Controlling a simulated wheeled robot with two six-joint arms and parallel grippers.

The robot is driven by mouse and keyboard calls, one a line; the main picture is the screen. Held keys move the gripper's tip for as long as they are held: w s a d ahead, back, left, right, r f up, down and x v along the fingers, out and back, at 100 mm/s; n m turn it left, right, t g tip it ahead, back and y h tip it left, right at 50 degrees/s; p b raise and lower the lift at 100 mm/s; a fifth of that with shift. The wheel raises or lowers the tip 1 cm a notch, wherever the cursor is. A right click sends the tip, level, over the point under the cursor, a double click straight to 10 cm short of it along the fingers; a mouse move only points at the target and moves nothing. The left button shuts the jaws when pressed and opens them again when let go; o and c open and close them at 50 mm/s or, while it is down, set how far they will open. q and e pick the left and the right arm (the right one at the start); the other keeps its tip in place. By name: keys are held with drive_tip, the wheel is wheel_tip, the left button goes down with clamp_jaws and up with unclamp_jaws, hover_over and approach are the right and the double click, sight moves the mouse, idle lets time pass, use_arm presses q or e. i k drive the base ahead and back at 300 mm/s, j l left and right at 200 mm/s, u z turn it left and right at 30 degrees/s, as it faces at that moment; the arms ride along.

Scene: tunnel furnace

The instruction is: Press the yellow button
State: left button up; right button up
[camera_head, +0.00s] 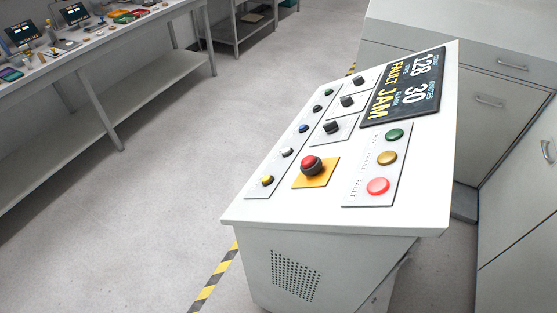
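A white control console (242,212) with a sloped top stands right of centre in the head view. A small yellow button (267,181) sits at the near left end of a row of small buttons on its top. A yellow-amber round lamp or button (387,158) sits on the right-hand strip, between a green one (395,134) and a lit red one (377,186). A large red mushroom button (311,165) stands on a yellow-orange plate (317,180). Neither of my grippers is in view.
A dark display (404,85) on the console reads "FAULT JAM". Grey cabinets (499,140) stand close on the right. A workbench (100,65) with screens and small items is at upper left. Open floor (120,220) lies left of the console, with a yellow-black stripe (213,275).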

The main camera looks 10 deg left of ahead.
sight(266, 179)
drive_tip(key=u, duration=1.55)
drive_tip(key=i+j+u, duration=0.1)
drive_tip(key=u, duration=0.35)
drive_tip(key=i+j+u, duration=0.15)
drive_tip(key=u, duration=0.3)
drive_tip(key=i+u, duration=0.1)
drive_tip(key=u, duration=0.35)
drive_tip(key=i+l+z, duration=0.1)
drive_tip(key=i+z, duration=0.35)
drive_tip(key=i+j+z, duration=0.1)
drive_tip(key=i+z, duration=0.35)
drive_tip(key=i, duration=0.2)
drive_tip(key=i+j+z, duration=0.25)
drive_tip(key=i+z, duration=0.2)
drive_tip(key=i+l+z, duration=0.25)
drive_tip(key=i+z, duration=0.2)
drive_tip(key=i, duration=0.2)
drive_tip(key=i+z, duration=0.45)
drive_tip(key=i, duration=0.25)
drive_tip(key=i+j+z, duration=0.15)
drive_tip(key=i+z, duration=0.3)
drive_tip(key=i, duration=0.2)
drive_tip(key=i+z, duration=0.15)
drive_tip(key=z, duration=0.35)
drive_tip(key=i+j+z, duration=0.1)
drive_tip(key=z, duration=0.4)
drive_tip(key=i+j+z, duration=0.2)
drive_tip(key=z, duration=2.7)
